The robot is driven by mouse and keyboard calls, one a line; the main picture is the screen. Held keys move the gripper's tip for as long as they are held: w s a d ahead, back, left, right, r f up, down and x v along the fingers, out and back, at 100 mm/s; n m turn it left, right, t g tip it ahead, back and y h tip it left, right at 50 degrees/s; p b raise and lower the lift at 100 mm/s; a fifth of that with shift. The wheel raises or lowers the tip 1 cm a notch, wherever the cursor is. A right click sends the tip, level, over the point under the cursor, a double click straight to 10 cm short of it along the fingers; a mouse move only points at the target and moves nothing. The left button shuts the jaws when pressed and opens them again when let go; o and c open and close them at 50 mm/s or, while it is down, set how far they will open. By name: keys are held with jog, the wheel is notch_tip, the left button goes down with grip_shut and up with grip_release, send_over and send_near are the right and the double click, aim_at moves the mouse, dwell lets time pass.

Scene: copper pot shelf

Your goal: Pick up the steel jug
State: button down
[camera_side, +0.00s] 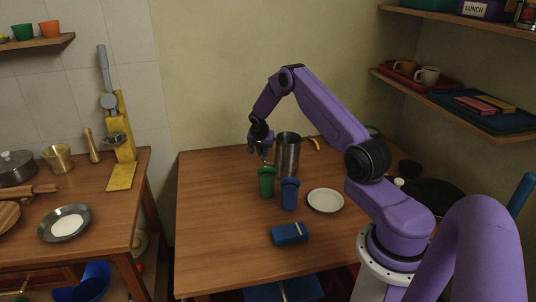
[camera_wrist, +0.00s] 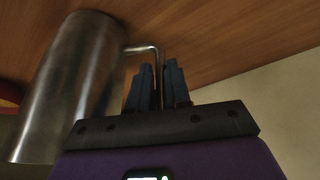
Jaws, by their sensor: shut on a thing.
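The steel jug (camera_side: 287,157) is a tall, shiny grey cylinder. It looks upright over the back middle of the wooden table, behind a green cup (camera_side: 267,182) and a blue cup (camera_side: 289,194). These hide part of its lower end, and I cannot tell whether its base touches the table. My gripper (camera_side: 266,157) is at the jug's left side. In the wrist view the jug (camera_wrist: 72,85) fills the left, and its thin bent handle runs between the dark fingers of my gripper (camera_wrist: 158,85), which are shut on it.
The table's left part (camera_side: 215,205) is clear. Shelves with mugs and trays (camera_side: 480,112) hang at right. A second counter with a pan (camera_side: 64,224) stands at left.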

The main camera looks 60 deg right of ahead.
jog(key=s+a+r, duration=0.7)
jog(key=s+r, duration=0.4)
jog(key=r, duration=0.1)
jog(key=shift+s+a+r, duration=0.2)
jog(key=shift+s+r, duration=0.05)
jog(key=shift+s, duration=0.15)
dwell(0.6)
